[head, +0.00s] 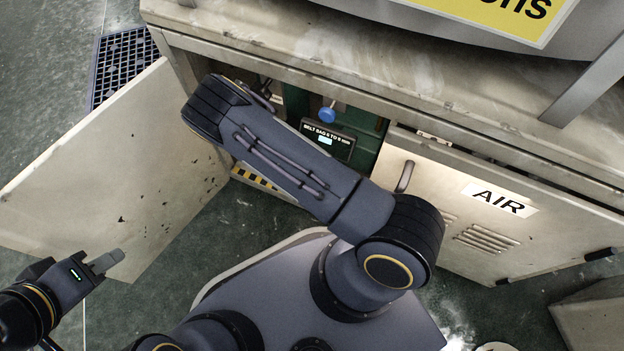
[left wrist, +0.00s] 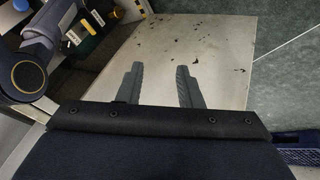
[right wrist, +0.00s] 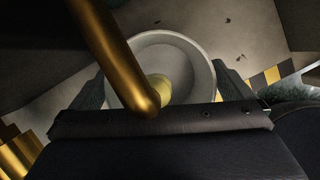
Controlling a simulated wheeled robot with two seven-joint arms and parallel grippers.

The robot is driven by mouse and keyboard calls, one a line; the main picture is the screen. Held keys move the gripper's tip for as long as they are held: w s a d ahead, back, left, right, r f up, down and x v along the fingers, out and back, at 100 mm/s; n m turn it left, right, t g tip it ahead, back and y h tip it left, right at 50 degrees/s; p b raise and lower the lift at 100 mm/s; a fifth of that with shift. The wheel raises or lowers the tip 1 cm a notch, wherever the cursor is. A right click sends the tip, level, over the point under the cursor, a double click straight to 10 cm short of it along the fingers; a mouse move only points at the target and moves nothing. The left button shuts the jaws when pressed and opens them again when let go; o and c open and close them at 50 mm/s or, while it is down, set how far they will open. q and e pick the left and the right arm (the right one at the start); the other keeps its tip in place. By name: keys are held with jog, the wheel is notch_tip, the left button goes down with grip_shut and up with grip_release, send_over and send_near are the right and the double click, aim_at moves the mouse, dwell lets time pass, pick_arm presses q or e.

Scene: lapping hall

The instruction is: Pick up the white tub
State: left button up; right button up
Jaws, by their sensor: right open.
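The white tub (right wrist: 190,62) shows in the right wrist view as a round, pale, open vessel seen from above, with something yellowish in or over its middle. My right gripper (right wrist: 160,74) is open, with one finger on each side of the tub; I cannot tell whether they touch it. A brass pipe crosses in front and hides part of the tub. In the head view the tub and right gripper are hidden inside the cabinet, where my right arm reaches in. My left gripper (head: 110,263) is open and empty near the open door; its fingers also show in the left wrist view (left wrist: 161,72).
The open cabinet door (head: 120,170) stands at the left, and the closed door marked AIR (head: 450,205) at the right. A dark box with a small display (head: 328,138) and a blue knob (head: 327,114) sit in the opening. Brass pipes (right wrist: 105,45) crowd the right gripper.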

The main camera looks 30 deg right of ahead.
jog(key=shift+d+f+b, duration=0.2)
jog(key=shift+f+b, duration=0.3)
jog(key=shift+f, duration=0.1)
jog(key=c, duration=1)
jog(key=shift+o, duration=0.2)
jog(key=shift+r, duration=0.1)
